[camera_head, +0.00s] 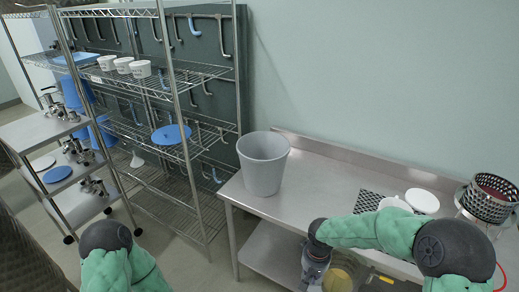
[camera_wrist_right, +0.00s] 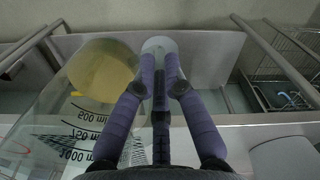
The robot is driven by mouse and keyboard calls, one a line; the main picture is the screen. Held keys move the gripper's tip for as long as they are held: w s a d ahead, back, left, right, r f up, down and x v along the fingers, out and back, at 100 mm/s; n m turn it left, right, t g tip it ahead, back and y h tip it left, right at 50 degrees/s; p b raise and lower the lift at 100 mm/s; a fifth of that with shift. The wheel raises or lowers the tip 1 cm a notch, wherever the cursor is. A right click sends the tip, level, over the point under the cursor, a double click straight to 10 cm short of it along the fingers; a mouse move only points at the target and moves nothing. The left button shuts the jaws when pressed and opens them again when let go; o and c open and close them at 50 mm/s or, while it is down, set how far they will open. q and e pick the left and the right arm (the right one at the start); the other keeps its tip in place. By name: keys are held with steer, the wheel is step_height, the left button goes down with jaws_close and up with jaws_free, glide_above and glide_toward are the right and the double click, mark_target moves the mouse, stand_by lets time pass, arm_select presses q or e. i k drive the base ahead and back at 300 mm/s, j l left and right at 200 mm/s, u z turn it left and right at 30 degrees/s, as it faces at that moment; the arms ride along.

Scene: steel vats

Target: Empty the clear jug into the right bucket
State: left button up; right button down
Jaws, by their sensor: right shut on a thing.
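The clear jug (camera_wrist_right: 62,120) shows in the right wrist view, with dark volume marks on its wall and yellow contents (camera_wrist_right: 104,72) at its far end. My right gripper (camera_wrist_right: 160,55) is shut on the jug, its fingers at the jug's right side, probably on the handle. In the head view my right gripper (camera_head: 314,278) is low at the bottom edge, in front of the table, with the yellow contents (camera_head: 342,280) beside it. A grey bucket (camera_head: 263,170) stands upright on the table's left end, apart from the jug. My left gripper is out of the picture.
The steel table (camera_head: 322,182) has bare room right of the bucket. A black perforated mat (camera_head: 369,201), white round pieces (camera_head: 422,201) and a perforated metal basket (camera_head: 488,199) lie farther right. A wire shelf rack (camera_head: 190,150) stands left of the table.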

mark_target(264, 155)
steer(key=i+j, duration=0.25)
steer(key=j, duration=0.2)
steer(key=i+j, duration=0.25)
steer(key=j, duration=0.2)
steer(key=i+j, duration=0.25)
steer(key=j, duration=0.2)
steer(key=i+j, duration=0.25)
steer(key=j, duration=0.2)
